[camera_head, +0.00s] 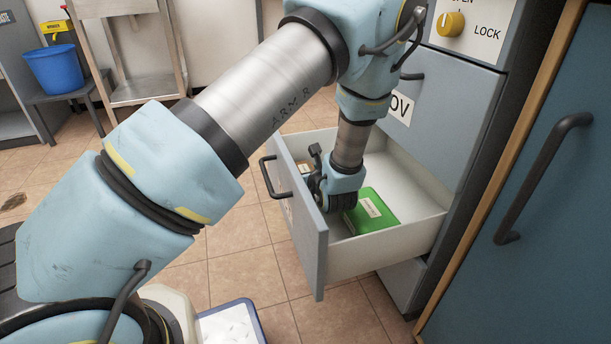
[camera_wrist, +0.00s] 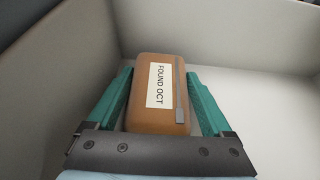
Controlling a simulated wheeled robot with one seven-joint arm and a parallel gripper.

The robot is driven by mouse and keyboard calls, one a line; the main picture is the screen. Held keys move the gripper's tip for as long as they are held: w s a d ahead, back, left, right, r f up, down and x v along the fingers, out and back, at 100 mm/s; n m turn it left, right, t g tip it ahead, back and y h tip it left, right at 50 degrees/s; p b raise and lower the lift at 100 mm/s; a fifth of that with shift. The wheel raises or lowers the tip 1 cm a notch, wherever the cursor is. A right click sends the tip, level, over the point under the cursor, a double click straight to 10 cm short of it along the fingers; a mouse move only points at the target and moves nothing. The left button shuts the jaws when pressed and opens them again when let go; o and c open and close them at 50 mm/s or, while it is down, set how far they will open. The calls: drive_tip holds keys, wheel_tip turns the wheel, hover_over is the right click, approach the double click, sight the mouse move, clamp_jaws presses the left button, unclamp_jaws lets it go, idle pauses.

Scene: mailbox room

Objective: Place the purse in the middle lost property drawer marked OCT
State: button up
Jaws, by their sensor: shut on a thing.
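The purse (camera_wrist: 155,95) is brown with a grey strip and a white label reading "FOUND OCT" in the wrist view. My gripper (camera_wrist: 160,95) is shut on it, with a green finger on each side. In the head view my gripper (camera_head: 338,190) points down inside the pulled-out drawer (camera_head: 395,245), and a small brown bit of the purse (camera_head: 304,166) shows beside it. I cannot tell whether the purse touches the drawer floor. The drawer's front faces away, so its marking is not readable.
A green box (camera_head: 371,212) with a white label lies in the same drawer, right of my gripper. The drawer above, marked "OV" in part (camera_head: 400,106), is shut. A lock knob (camera_head: 451,23) is at the top. A blue cabinet door (camera_head: 530,170) stands at right.

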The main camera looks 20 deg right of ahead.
drive_tip(key=shift+f, duration=0.15)
drive_tip(key=o, duration=1.2)
drive_tip(key=shift+s+r, duration=0.15)
drive_tip(key=shift+r, duration=0.15)
drive_tip(key=p+v, duration=0.3)
drive_tip(key=v, duration=0.8)
drive_tip(key=shift+s+a+r+p, duration=0.1)
drive_tip(key=shift+s+p, duration=0.2)
drive_tip(key=shift+p, duration=0.1)
